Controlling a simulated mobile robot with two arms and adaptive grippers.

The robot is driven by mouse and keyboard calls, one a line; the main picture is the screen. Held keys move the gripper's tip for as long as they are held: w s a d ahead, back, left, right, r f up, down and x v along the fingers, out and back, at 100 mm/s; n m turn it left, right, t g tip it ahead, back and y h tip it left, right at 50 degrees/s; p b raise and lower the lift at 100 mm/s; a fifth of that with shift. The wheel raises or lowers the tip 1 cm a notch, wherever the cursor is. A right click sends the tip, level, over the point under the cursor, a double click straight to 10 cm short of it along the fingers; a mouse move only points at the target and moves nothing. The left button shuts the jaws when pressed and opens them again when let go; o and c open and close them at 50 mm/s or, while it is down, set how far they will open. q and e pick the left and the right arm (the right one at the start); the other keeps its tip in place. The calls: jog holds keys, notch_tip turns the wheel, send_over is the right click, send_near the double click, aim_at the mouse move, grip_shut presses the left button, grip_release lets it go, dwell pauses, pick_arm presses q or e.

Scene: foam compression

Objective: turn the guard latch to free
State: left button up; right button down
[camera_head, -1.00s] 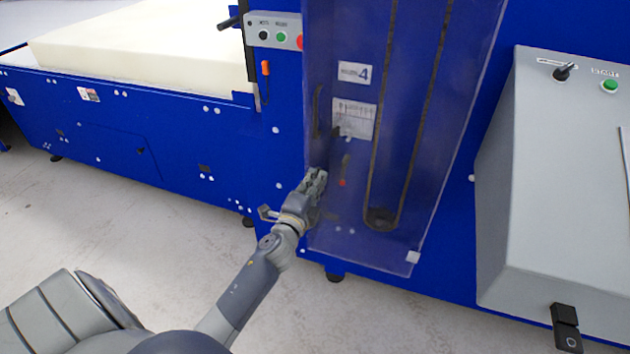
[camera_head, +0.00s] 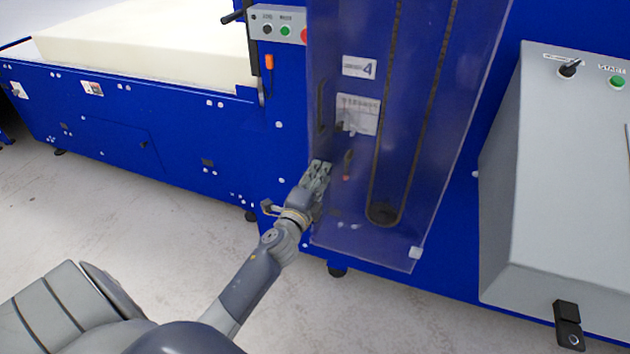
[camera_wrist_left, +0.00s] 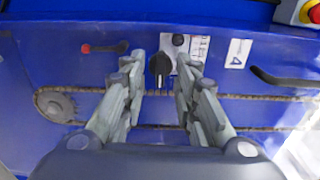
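A black turn knob (camera_wrist_left: 160,66), which looks like the guard latch, sits on a small light plate on the blue machine. In the left wrist view it shows between the two fingertips of my left gripper (camera_wrist_left: 161,80), which is open with a clear gap on both sides. I cannot tell how far the tips are from the knob. In the head view my left gripper (camera_head: 320,172) is at the left edge of the clear guard (camera_head: 425,170), below the white labels. The knob is hard to make out there. My right gripper is not in view.
A red-tipped lever (camera_wrist_left: 98,47) and a black handle (camera_wrist_left: 285,78) flank the knob in the wrist view. A chain (camera_head: 388,150) runs behind the guard. A grey console (camera_head: 560,180) stands at right, and a foam block (camera_head: 140,35) lies at back left.

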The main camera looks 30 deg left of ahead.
pick_arm(q)
jog(key=v, duration=1.2)
jog(key=s+d+f+n+g+h, duration=0.1)
jog(key=s+d+f+n+g, duration=0.15)
jog(key=f, duration=0.95)
jog(key=s+d+f+n+g+h, duration=0.1)
jog(key=s+d+f+n+g, duration=0.2)
jog(key=f, duration=0.8)
jog(key=s+d+f+n+g+h, duration=0.1)
jog(key=s+d+f+g, duration=0.3)
jog(key=f, duration=0.8)
jog(key=s+f+n+g, duration=0.2)
jog(key=s+f, duration=0.4)
jog(key=s, duration=0.4)
jog(key=s+d+f+n+g, duration=0.1)
jog(key=s+f+n+g, duration=0.1)
jog(key=s+f, duration=0.4)
jog(key=s+f+n+g+h, duration=0.1)
jog(key=s+f, duration=0.5)
jog(key=s, duration=0.9)
jog(key=shift+d+f+n+g, duration=0.15)
jog(key=shift+d+n+g, duration=0.15)
jog(key=shift+n+g, duration=0.6)
